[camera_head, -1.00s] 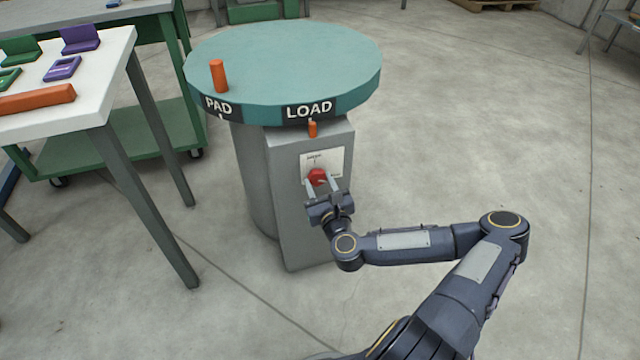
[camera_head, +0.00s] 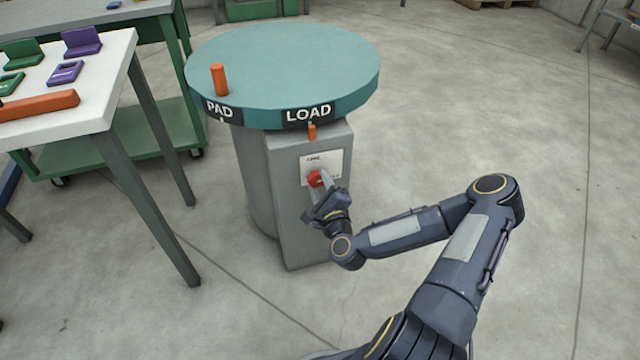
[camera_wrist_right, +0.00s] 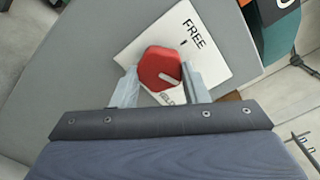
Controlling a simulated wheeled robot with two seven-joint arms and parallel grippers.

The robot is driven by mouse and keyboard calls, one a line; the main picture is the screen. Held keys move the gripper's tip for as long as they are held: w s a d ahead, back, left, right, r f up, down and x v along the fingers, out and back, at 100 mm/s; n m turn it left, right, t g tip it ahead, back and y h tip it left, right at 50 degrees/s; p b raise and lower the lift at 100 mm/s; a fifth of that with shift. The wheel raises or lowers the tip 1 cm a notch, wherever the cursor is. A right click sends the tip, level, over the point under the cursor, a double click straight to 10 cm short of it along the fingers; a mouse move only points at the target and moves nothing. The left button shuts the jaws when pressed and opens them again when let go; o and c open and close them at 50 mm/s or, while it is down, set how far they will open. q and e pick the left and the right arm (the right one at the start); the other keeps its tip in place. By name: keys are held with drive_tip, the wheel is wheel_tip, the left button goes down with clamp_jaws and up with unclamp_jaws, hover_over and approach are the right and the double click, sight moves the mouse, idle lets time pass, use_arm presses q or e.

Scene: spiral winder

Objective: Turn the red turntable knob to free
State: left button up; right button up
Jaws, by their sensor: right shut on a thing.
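The red turntable knob (camera_head: 315,179) sits on a white plate (camera_head: 334,160) on the front of the grey pedestal. In the right wrist view the red knob (camera_wrist_right: 158,64) is between the two fingers of my right gripper (camera_wrist_right: 159,77), which is shut on it. A pale line on the knob lies on its lower right part. The plate (camera_wrist_right: 211,57) reads FREE at its upper right, and a lower word is partly hidden. In the head view my right gripper (camera_head: 322,182) is tilted at the knob. My left gripper is not in view.
Above is the round teal turntable (camera_head: 290,60) with an orange peg (camera_head: 219,79) and PAD and LOAD labels. A small orange pin (camera_head: 312,132) is under LOAD. A white table (camera_head: 105,80) with coloured parts stands at left.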

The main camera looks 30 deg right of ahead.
drive_tip(key=n, duration=0.3)
drive_tip(key=shift+n, duration=0.4)
drive_tip(key=n, duration=0.2)
drive_tip(key=shift+n, duration=0.4)
drive_tip(key=n+b, duration=0.1)
drive_tip(key=n, duration=0.2)
drive_tip(key=shift+r+n+b, duration=0.1)
drive_tip(key=shift+n+b, duration=0.7)
drive_tip(key=shift+n, duration=1.3)
drive_tip(key=o, duration=1)
drive_tip(key=shift+c, duration=0.2)
